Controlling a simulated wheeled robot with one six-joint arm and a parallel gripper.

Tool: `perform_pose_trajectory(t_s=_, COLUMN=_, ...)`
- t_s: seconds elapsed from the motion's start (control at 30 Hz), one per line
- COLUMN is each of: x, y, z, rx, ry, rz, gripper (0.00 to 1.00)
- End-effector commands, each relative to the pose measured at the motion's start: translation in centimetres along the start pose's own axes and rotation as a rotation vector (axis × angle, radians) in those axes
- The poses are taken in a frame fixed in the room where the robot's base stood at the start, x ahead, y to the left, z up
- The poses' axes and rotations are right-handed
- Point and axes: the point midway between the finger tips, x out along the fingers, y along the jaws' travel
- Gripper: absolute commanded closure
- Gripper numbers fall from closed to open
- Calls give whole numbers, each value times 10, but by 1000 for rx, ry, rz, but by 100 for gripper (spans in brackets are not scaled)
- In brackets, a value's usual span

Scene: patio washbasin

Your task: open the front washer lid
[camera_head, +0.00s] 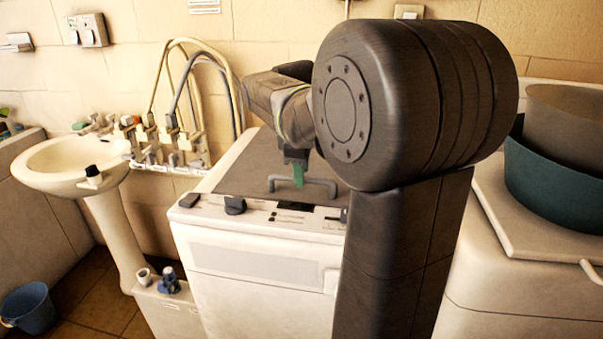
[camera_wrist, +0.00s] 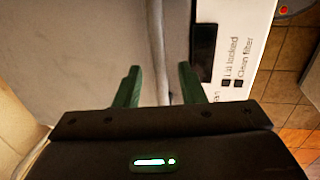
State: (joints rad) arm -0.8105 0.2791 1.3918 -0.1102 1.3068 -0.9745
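The front washer (camera_head: 262,260) is a white top-loading machine in the middle of the head view. Its flat grey lid (camera_head: 240,172) lies shut, with a grey bar handle (camera_head: 323,183) near the front edge. My gripper (camera_head: 298,182) points down at the handle, its green fingers at the middle of the bar. In the wrist view, my gripper (camera_wrist: 160,82) is open. The handle (camera_wrist: 156,40) runs between the two fingers, with a visible gap on each side. My arm hides part of the washer's right side.
A washbasin (camera_head: 70,165) with taps and hoses (camera_head: 165,90) stands at the left. A second white machine (camera_head: 530,225) at the right bears a teal basin (camera_head: 555,190) and a grey tub. A blue bucket (camera_head: 30,308) is on the floor. The wall is close behind.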

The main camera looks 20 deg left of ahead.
Motion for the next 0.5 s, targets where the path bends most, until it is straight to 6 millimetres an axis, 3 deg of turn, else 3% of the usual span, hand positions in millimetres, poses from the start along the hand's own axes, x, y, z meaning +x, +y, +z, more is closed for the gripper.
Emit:
perform_pose_trajectory(t_s=0.37, x=8, y=0, z=0, rx=0, ry=0, rz=0, gripper=64)
perform_pose_trajectory(t_s=0.4, x=8, y=0, z=0, rx=0, ry=0, rz=0, gripper=66)
perform_pose_trajectory(t_s=0.5, x=8, y=0, z=0, rx=0, ry=0, rz=0, gripper=86)
